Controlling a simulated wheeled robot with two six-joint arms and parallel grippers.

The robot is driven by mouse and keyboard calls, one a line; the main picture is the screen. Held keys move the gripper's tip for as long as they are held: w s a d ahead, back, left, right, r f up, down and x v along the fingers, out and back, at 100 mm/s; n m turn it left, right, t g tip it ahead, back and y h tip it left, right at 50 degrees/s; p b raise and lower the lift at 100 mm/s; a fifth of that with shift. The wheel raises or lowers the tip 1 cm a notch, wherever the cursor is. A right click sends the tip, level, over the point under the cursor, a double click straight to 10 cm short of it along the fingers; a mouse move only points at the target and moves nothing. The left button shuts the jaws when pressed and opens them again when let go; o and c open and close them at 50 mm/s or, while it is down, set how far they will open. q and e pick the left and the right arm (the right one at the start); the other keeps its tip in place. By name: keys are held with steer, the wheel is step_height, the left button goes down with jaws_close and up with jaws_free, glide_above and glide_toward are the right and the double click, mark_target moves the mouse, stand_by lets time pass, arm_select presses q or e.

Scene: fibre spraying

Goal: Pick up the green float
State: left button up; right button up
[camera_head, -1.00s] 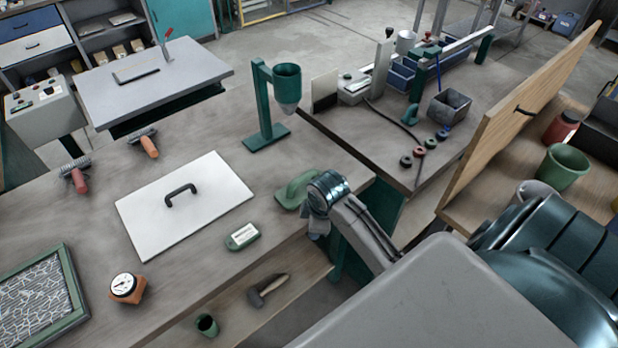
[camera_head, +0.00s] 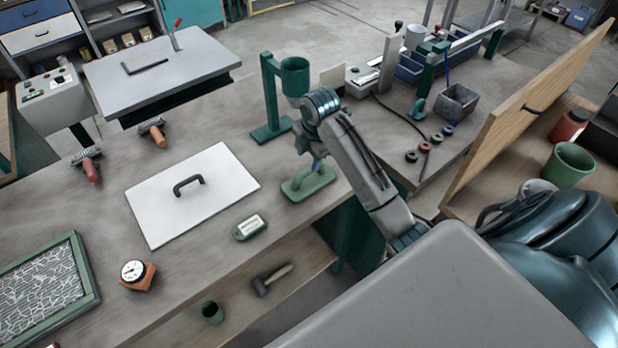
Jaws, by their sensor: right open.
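The green float (camera_head: 297,188) lies flat on the bench near its right front edge, to the right of the white board. My left gripper is out of view.
A white board with a black handle (camera_head: 225,196) lies left of the float. A green handheld device (camera_head: 250,228) lies in front of it. A green stand with a cup (camera_head: 271,103) rises just behind my right wrist. A hammer (camera_head: 271,280) lies on the lower shelf.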

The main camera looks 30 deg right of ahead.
mark_target(308, 169)
steer(key=shift+w+d+f+p, duration=0.1)
steer(key=shift+w+f+p, duration=0.1)
steer(key=shift+f+p, duration=0.55)
steer(key=f, duration=0.1)
steer(key=f+p, duration=0.1)
steer(key=f, duration=0.1)
steer(key=shift+w+d+f+p, duration=0.2)
steer(key=shift+w+f+p, duration=0.1)
steer(key=shift+f, duration=0.1)
steer(key=shift+w+f, duration=0.15)
steer(key=shift+f, duration=0.45)
jaws_close()
